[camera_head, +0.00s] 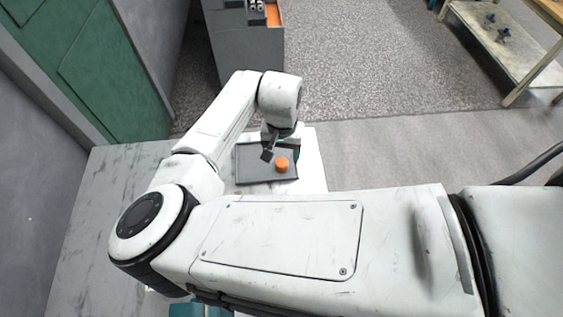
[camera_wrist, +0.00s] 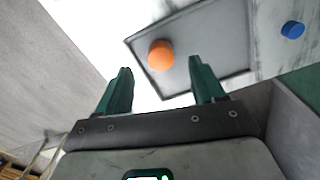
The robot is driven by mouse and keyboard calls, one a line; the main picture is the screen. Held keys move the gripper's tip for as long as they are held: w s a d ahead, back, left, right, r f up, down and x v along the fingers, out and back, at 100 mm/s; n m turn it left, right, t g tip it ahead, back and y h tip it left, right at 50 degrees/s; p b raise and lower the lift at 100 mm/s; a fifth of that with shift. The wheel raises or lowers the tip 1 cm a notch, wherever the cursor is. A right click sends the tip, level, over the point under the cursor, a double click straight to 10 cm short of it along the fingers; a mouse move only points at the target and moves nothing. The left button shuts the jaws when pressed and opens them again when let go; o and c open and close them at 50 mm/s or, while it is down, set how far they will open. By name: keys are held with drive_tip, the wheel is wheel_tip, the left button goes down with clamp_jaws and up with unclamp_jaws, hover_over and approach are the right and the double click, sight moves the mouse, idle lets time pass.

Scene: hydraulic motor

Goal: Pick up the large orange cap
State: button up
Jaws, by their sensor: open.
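The large orange cap (camera_head: 282,164) sits on a dark grey tray (camera_head: 247,168) on the table. It also shows in the wrist view (camera_wrist: 161,56), near the edge of the tray (camera_wrist: 215,37). My gripper (camera_head: 270,152) is beside the cap in the head view, with the fingers partly hidden by the wrist. In the wrist view its two green fingers (camera_wrist: 158,82) are apart with nothing between them. The cap shows beyond the fingertips, between their lines, and looks apart from both.
A small blue cap (camera_wrist: 292,30) lies on the table to the right of the tray in the wrist view. The grey and white table top (camera_head: 105,200) is bare to the left of my arm. A grey cabinet (camera_head: 243,60) stands behind the table, with floor to its right.

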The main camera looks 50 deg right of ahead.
sight(282, 163)
drive_tip(key=shift+w+d+f+p, duration=0.1)
drive_tip(key=shift+f+p, duration=0.35)
drive_tip(key=shift+f, duration=1.85)
drive_tip(key=c, duration=1.1)
drive_tip(key=shift+r, duration=0.1)
